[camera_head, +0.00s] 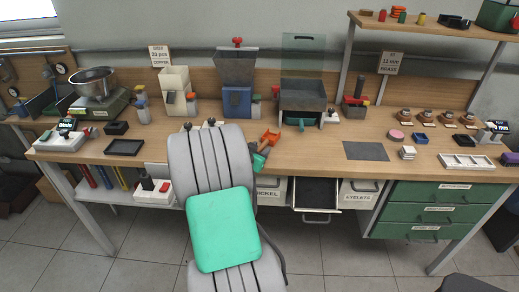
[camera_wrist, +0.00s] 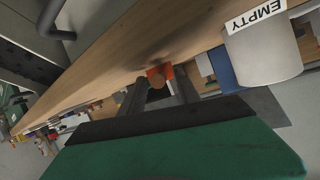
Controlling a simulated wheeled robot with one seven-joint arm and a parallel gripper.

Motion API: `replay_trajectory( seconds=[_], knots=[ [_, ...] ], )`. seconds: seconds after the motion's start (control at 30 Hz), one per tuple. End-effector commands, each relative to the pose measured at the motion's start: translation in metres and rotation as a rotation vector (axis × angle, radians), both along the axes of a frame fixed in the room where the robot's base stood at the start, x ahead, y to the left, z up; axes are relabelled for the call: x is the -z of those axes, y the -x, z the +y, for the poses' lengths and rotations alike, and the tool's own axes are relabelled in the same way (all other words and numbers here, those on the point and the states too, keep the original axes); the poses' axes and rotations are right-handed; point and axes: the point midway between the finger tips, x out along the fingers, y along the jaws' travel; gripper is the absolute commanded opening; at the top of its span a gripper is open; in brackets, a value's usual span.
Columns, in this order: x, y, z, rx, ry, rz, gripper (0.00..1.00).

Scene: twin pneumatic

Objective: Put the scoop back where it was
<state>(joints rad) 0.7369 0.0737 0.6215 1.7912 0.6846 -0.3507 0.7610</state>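The orange scoop (camera_head: 270,136) is at the table's front edge, a little right of my arm in the head view. In the wrist view the scoop (camera_wrist: 158,76) shows as an orange piece with a round brown handle end, between my two dark fingers. My gripper (camera_head: 262,154) is at the scoop's near end, and the fingertips (camera_wrist: 160,80) appear closed on its handle. Whether the scoop touches the tabletop is hard to tell. My arm hides part of the bench below and left of it.
Behind stand a blue-based hopper (camera_head: 236,100), a grey bin machine (camera_head: 303,95) and a cream dispenser (camera_head: 176,92). A dark mat (camera_head: 366,151) lies right. Below, an open dark drawer (camera_head: 316,193) sits between white bins. A bin labelled EMPTY (camera_wrist: 262,50) is close in the wrist view.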

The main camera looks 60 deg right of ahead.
Motion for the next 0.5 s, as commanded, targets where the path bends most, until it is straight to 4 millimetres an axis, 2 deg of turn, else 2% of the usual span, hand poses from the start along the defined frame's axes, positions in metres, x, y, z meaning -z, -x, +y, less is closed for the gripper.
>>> replay_trajectory(
  seconds=[0.17, 0.27, 0.5],
  knots=[
    [-0.003, 0.000, 0.000, 0.000, 0.000, 0.000, 0.39],
    [-0.005, 0.000, 0.010, -0.002, 0.000, 0.000, 0.39],
    [-0.027, 0.007, 0.065, -0.007, 0.001, -0.002, 0.39]
  ],
)
